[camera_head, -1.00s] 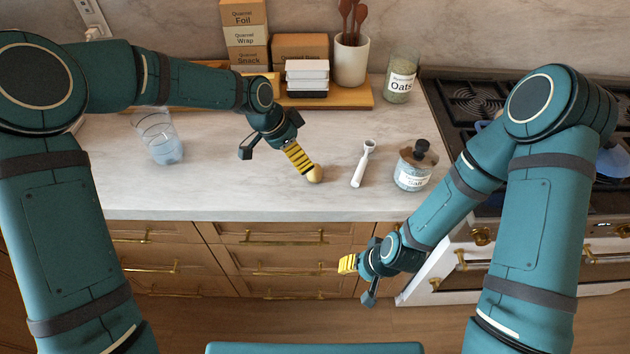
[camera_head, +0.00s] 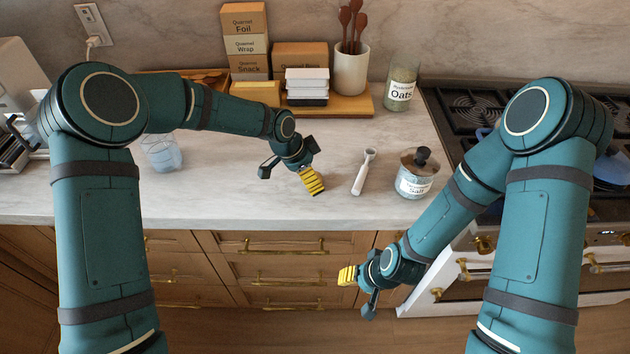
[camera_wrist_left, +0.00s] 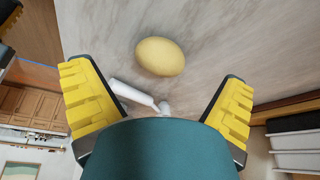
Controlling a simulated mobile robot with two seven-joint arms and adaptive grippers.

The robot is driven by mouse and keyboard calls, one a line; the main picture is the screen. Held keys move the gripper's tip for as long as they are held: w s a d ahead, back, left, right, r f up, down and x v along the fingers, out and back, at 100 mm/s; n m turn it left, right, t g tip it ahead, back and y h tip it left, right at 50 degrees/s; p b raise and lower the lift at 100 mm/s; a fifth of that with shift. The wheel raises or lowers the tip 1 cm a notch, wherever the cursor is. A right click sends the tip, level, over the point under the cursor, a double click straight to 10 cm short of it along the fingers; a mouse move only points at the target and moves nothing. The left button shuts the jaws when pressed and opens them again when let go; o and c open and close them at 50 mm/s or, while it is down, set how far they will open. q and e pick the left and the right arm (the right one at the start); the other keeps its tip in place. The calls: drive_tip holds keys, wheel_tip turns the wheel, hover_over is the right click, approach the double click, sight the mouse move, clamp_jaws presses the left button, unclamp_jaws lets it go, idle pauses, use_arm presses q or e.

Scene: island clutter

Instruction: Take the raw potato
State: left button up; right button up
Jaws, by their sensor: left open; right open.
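The raw potato (camera_wrist_left: 160,57) is a pale yellow oval lying on the marble countertop in the left wrist view. It lies just beyond the gap between the yellow-padded fingers of my left gripper (camera_wrist_left: 157,82), apart from both. In the head view my left gripper (camera_head: 289,178) is over the middle of the counter, open and empty, and the potato is hidden there. My right gripper (camera_head: 357,291) is open and empty, low in front of the drawers.
A white-handled utensil (camera_head: 364,172) and a salt jar (camera_head: 414,180) are right of my left gripper. A clear glass (camera_head: 162,153) is at left. A wooden tray (camera_head: 345,106) with boxes and a utensil crock (camera_head: 350,68), plus an oats jar (camera_head: 400,88), are behind. The stove is at right.

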use_arm(q)
drive_tip(key=x, duration=0.3)
drive_tip(key=shift+f, duration=0.2)
drive_tip(key=shift+a, duration=0.1)
drive_tip(key=c, duration=1.5)
